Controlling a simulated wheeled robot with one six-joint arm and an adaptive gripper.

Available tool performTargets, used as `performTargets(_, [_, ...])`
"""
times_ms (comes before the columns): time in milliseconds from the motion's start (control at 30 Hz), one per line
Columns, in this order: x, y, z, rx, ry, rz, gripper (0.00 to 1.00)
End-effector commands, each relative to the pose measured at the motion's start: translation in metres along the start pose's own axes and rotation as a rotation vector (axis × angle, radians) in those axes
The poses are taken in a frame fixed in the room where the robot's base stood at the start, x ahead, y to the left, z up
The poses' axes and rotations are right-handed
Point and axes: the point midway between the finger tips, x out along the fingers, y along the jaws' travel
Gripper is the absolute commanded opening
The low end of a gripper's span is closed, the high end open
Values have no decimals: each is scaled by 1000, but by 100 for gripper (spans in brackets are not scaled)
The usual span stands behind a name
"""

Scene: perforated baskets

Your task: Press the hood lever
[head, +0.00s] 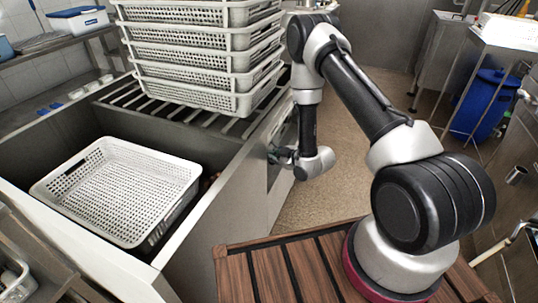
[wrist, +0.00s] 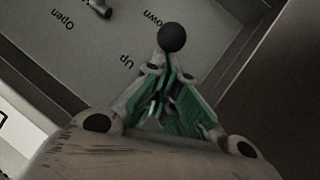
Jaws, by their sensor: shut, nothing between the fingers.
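In the wrist view, a lever with a round black knob (wrist: 172,37) stands out from a grey panel (wrist: 75,50), between the upside-down words "Down" and "Up". My gripper (wrist: 166,78), with green finger pads, is shut and empty. Its fingertips are just below the knob in the picture, overlapping the lever's stem; I cannot tell whether they touch. In the head view, my gripper (head: 278,156) is against the side of the steel counter, and the lever is hidden there.
A second short lever (wrist: 98,8) is near the word "Open". A white perforated basket (head: 120,190) sits in the sink well. Stacked baskets (head: 205,60) stand on the slatted rack behind. The floor (head: 340,150) right of the counter is clear.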

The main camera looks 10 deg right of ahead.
Motion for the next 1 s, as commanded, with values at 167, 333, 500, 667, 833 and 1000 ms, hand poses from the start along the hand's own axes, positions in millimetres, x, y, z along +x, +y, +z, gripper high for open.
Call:
performTargets(167, [0,-2,5,-3,-7,-2,0])
performTargets(333, [0,-2,5,-3,-9,-2,0])
performTargets(500, [-2,0,1,-3,-10,-3,0])
performTargets(667, [-6,4,-6,-3,-9,-2,0])
performTargets(833, [-7,4,-7,-2,-10,-3,0])
performTargets(1000, [-7,4,-7,-3,-10,-3,0])
